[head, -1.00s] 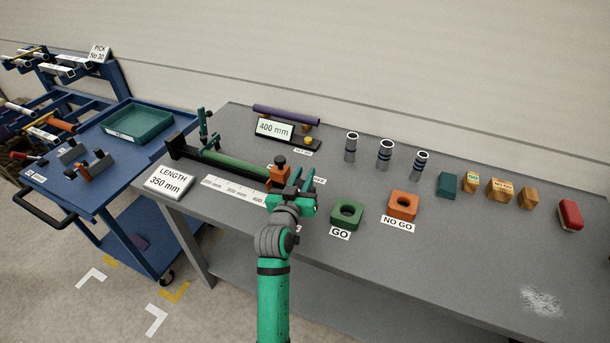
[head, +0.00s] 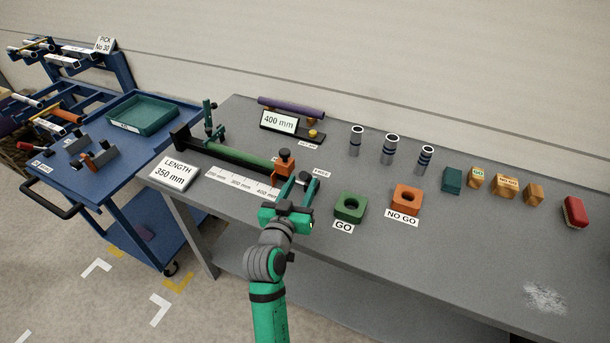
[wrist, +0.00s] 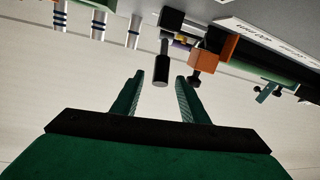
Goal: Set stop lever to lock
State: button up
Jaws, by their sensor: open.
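The length gauge is a dark rail (head: 184,143) on the grey bench, with a green bar (head: 235,153) lying along it. An orange stop block (head: 284,167) with a black knob on top sits at the bar's right end. In the wrist view the orange block (wrist: 204,60) is upside down at upper right. A black cylindrical handle (wrist: 161,71) on a thin rod, which looks like the stop lever, shows between and beyond my fingertips, not gripped. My gripper (head: 299,181) is open and empty beside the stop block. In the head view I cannot make out the lever's setting.
A green GO block (head: 349,207) and an orange NO GO block (head: 406,200) stand right of my gripper. A length sign (head: 174,173) stands at the bench's left front. Several metal cylinders and small blocks are farther right. A blue cart (head: 75,188) stands left.

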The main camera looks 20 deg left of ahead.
jog(key=shift+s+a+r, duration=0.15)
jog(key=shift+s, duration=1.3)
jog(key=shift+w, duration=0.1)
